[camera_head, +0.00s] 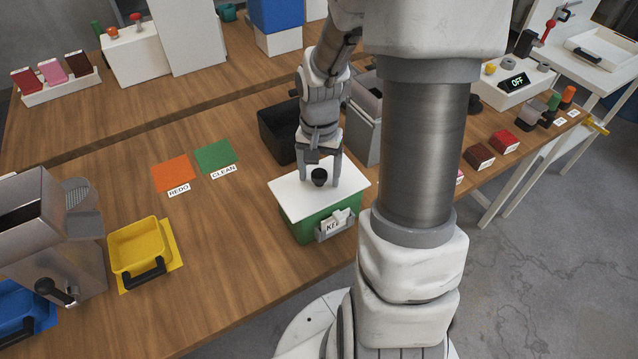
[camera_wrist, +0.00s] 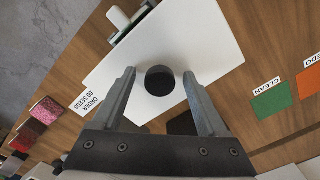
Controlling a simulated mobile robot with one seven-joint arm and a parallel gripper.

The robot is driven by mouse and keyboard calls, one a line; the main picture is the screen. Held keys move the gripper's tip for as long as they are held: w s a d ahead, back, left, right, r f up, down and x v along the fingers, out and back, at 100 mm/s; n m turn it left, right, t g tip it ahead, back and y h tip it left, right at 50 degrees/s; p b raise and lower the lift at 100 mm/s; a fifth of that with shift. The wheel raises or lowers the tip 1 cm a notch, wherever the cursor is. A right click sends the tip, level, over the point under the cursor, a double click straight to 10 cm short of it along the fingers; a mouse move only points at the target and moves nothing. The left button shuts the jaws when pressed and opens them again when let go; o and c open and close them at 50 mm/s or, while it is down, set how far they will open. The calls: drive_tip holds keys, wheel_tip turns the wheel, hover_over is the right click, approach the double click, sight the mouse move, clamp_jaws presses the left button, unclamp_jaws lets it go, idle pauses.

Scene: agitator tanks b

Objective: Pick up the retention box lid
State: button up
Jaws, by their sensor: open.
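The retention box is a green box (camera_head: 302,232) with a "KEEP" label on its front, near the table's front edge. Its white flat lid (camera_head: 290,196) lies on top and has a round black knob (camera_head: 319,177). The lid (camera_wrist: 210,45) and the knob (camera_wrist: 160,80) also show in the wrist view. My gripper (camera_head: 322,181) is open, pointing down over the lid. Its fingers (camera_wrist: 160,85) stand on either side of the knob, with gaps between. Whether the fingertips touch the lid is not clear.
A black bin (camera_head: 278,135) and a grey metal container (camera_head: 364,125) stand behind the box. Orange (camera_head: 173,173) and green (camera_head: 215,156) mats lie to its left. A yellow tray (camera_head: 138,247) and a metal machine (camera_head: 45,230) are farther left. The wood between is clear.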

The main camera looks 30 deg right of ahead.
clamp_jaws()
idle(0.4)
drive_tip(key=shift+r, duration=0.1)
